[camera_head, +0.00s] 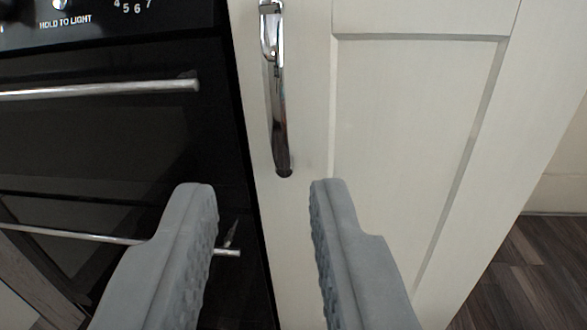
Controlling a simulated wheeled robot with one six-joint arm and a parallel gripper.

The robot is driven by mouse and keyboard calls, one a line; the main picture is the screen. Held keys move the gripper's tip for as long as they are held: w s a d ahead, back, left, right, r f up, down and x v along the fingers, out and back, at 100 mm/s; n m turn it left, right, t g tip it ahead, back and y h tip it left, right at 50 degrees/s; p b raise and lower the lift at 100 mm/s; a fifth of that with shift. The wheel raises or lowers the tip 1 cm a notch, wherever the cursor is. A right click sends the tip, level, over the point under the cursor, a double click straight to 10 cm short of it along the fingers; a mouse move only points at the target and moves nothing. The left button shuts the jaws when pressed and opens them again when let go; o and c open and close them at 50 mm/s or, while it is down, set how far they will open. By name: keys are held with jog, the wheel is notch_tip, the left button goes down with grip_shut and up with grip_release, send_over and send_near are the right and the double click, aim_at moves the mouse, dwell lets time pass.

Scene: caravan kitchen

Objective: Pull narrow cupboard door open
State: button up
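The narrow cupboard door (415,130) is cream-white with a recessed panel and looks shut. Its chrome handle (277,100) is upright near the door's left edge. My gripper (264,188) is open, with its two grey fingers spread apart at the bottom of the view. In the picture, the handle's lower end lies above the gap between the fingertips. Nothing is between the fingers, and neither finger visibly touches the handle.
A black oven (110,150) stands directly left of the door, with an upper bar handle (100,89) and a lower bar handle (70,233). Dark wood floor (535,265) shows at the lower right, with a pale wall behind it.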

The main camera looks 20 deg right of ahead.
aim_at(275, 104)
jog(key=shift+h, duration=0.3)
jog(key=x, duration=0.5)
jog(key=f+x, duration=0.1)
jog(key=x, duration=0.5)
jog(key=f+x, duration=0.1)
jog(key=x, duration=0.4)
jog(key=shift+w, duration=0.4)
jog(key=shift+c, duration=0.3)
grip_shut()
